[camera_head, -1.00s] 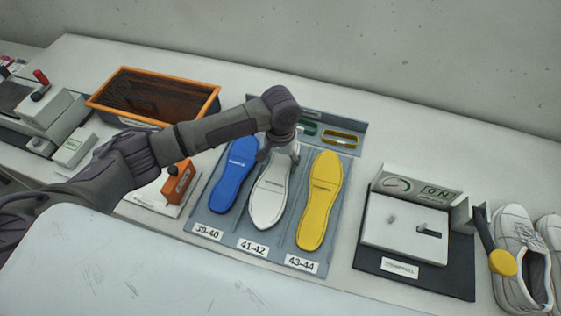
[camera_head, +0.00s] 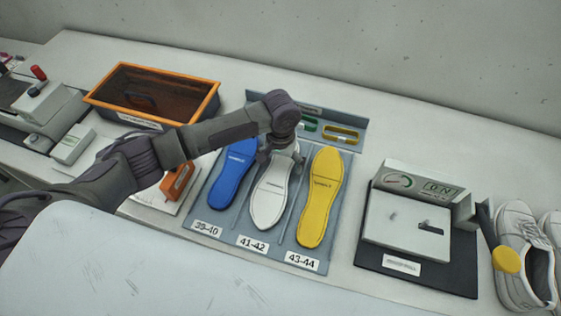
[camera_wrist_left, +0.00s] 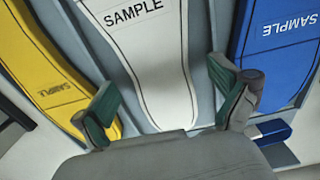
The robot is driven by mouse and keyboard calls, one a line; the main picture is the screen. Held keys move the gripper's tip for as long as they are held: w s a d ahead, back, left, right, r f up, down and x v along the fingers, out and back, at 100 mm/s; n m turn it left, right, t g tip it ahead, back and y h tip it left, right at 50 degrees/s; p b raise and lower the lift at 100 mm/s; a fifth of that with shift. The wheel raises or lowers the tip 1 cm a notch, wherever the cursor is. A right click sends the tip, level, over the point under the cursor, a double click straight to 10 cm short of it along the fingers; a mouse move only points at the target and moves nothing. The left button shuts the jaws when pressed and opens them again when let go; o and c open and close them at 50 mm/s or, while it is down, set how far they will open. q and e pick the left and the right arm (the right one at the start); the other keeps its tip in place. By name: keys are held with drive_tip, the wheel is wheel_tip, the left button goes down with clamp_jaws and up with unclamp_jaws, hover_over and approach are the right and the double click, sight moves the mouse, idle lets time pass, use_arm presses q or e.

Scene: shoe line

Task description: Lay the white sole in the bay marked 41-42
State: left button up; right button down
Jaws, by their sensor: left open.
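The white sole (camera_head: 270,200) lies in the middle bay of the grey-blue rack, behind the 41-42 label (camera_head: 252,245), between the blue and yellow soles. Its far end is hidden under my left gripper (camera_head: 280,155), which is over that end. In the left wrist view the white sole (camera_wrist_left: 155,60) shows the word SAMPLE and lies between the two spread green-padded fingers of my left gripper (camera_wrist_left: 168,100). The gripper is open, with a gap on both sides of the sole. My right gripper is not in view.
The blue sole (camera_head: 232,175) lies in bay 39-40 and the yellow sole (camera_head: 320,200) in bay 43-44. An orange-rimmed crate (camera_head: 211,104) stands behind my left arm. A press device (camera_head: 415,225) and white shoes (camera_head: 522,250) stand at the right.

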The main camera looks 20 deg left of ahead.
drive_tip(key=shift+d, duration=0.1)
use_arm(q)
wheel_tip(320, 180, up, 12)
idle(0.5)
idle(0.4)
